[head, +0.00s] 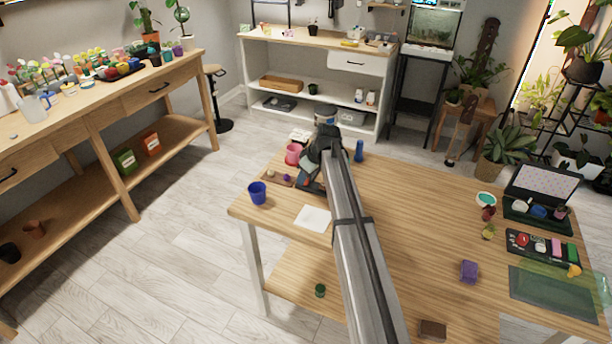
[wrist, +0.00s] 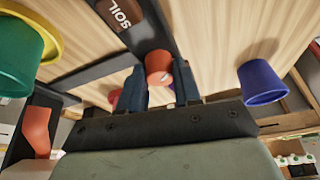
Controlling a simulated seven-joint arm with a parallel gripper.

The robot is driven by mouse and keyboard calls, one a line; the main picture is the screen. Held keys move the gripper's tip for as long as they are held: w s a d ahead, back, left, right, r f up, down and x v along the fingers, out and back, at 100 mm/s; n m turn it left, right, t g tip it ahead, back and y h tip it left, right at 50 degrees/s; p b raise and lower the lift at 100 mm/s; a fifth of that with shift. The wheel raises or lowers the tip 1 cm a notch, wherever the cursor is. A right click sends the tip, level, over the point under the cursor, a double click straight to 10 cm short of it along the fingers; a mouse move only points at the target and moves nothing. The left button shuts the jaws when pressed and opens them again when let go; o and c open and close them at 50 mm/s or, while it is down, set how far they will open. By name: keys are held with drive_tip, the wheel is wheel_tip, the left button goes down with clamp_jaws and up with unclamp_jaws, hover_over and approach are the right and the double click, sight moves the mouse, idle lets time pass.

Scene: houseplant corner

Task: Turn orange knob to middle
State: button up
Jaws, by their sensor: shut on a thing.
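In the wrist view the orange knob (wrist: 158,66) shows as a short, round orange-red piece between the two dark fingers of my gripper (wrist: 159,84). The fingers are closed on its sides. A dark strip runs behind it, with a brown "SOIL" label (wrist: 122,13) nearby. Which position the knob points to cannot be told. In the head view my gripper (head: 312,178) is low over the table's far left part, mostly hidden by my own arm. The knob cannot be made out clearly there.
A blue cup (head: 257,194), a pink cup (head: 292,154) and a blue bottle (head: 359,151) stand around my gripper. A white sheet (head: 313,218) lies in front. A purple block (head: 469,271) and a dark mat (head: 550,292) are further right. The table's middle right is mostly clear.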

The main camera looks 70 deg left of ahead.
drive_tip(key=m+t, duration=0.1)
drive_tip(key=m, duration=0.2)
drive_tip(key=m+t, duration=0.1)
drive_tip(key=m, duration=0.2)
drive_tip(key=shift+s+y, duration=0.15)
drive_tip(key=shift+y, duration=0.15)
idle(0.4)
drive_tip(key=o, duration=1)
drive_tip(key=shift+o, duration=0.2)
drive_tip(key=shift+d+r, duration=0.1)
drive_tip(key=v, duration=1.3)
drive_tip(key=shift+s+r, duration=0.2)
drive_tip(key=shift+r, duration=0.1)
